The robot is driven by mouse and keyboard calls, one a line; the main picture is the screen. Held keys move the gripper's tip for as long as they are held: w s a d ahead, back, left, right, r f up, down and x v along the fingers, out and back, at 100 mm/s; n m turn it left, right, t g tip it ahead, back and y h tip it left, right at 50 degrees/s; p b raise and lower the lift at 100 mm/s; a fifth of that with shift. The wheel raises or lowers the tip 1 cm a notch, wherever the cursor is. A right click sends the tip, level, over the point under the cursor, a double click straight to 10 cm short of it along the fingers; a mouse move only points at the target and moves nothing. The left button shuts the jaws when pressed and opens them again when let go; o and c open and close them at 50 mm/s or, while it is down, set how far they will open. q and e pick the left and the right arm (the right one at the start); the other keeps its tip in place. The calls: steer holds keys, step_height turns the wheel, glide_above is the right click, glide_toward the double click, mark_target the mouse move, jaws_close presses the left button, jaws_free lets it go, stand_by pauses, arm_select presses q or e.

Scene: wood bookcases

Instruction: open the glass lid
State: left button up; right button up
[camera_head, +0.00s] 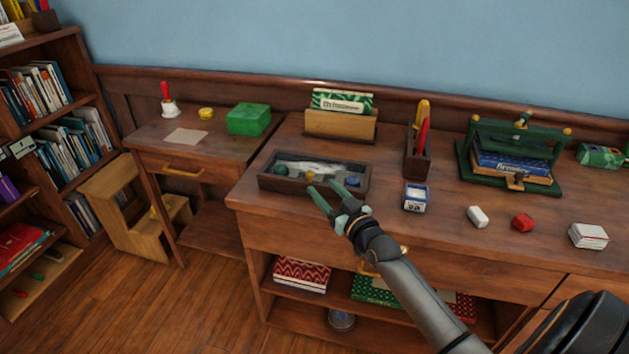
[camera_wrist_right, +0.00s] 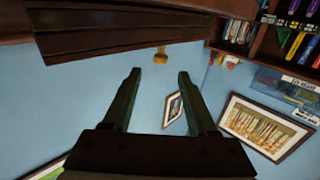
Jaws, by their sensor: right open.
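A long dark wooden box (camera_head: 275,183) lies on the desk. Its top looks like a glass lid (camera_head: 310,168), with light shapes and small coloured items showing through it. A small brass knob (camera_head: 309,177) is at its front edge. My right gripper (camera_head: 324,187) is open and empty at the box's front, its fingertips close to the knob. I cannot tell whether they touch the box. In the right wrist view, a brass piece that looks like the knob (camera_wrist_right: 161,55) shows between and beyond the open fingertips (camera_wrist_right: 159,73). My left gripper is not in view.
A wooden letter holder (camera_head: 340,125) stands behind the box. A pen holder (camera_head: 416,158), a small blue-and-white box (camera_head: 415,198) and a green book press (camera_head: 510,155) stand to its right. A green box (camera_head: 248,119) sits on the lower table at left. The desk (camera_head: 385,205) has bare wood between these things.

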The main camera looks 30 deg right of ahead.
mark_target(312, 176)
steer(key=shift+w+d+b, duration=0.15)
steer(key=shift+w+b, duration=0.2)
steer(key=shift+w, duration=2.4)
jaws_close()
